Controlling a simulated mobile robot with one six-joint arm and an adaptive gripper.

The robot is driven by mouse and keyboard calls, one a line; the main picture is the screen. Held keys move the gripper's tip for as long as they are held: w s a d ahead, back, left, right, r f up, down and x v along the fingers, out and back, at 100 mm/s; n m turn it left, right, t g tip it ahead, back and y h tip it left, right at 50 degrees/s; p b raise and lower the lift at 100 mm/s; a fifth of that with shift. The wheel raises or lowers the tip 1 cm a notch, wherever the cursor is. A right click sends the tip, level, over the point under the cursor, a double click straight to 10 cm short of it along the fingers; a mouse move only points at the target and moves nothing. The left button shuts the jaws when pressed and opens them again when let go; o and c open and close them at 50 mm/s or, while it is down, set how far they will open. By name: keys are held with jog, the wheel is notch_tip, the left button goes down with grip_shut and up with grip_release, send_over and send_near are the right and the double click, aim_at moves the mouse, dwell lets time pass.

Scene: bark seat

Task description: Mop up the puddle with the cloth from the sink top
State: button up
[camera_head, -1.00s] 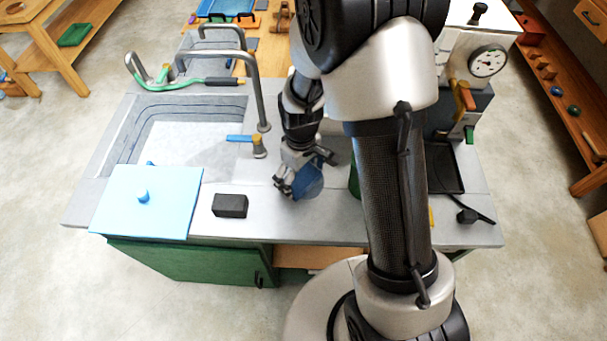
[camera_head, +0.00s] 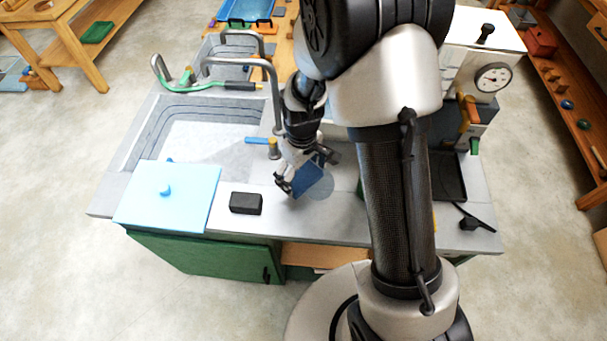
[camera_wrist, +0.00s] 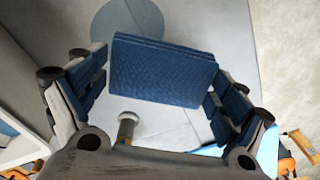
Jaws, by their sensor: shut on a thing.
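A folded blue cloth (camera_wrist: 160,72) is held between the two fingers of my gripper (camera_wrist: 158,80), close in front of the wrist camera. In the head view, my gripper (camera_head: 303,178) and the cloth (camera_head: 309,181) are low over the sink top (camera_head: 345,228). The puddle (camera_head: 322,187) is a pale grey round patch beside the cloth's right edge. It shows in the wrist view (camera_wrist: 122,22) just beyond the cloth, which hides part of it. I cannot tell whether the cloth touches the top.
A black block (camera_head: 246,203) and a light blue board with a knob (camera_head: 168,196) lie left of my gripper. Behind are the sink basin (camera_head: 195,140) and a tap (camera_head: 273,149). A machine with a gauge (camera_head: 493,78) stands at the right.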

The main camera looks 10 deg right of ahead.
jog(key=shift+r+p, duration=0.5)
jog(key=shift+r, duration=0.5)
notch_tip(320, 180, up, 8)
jog(key=p, duration=0.6)
jog(key=shift+f, duration=0.1)
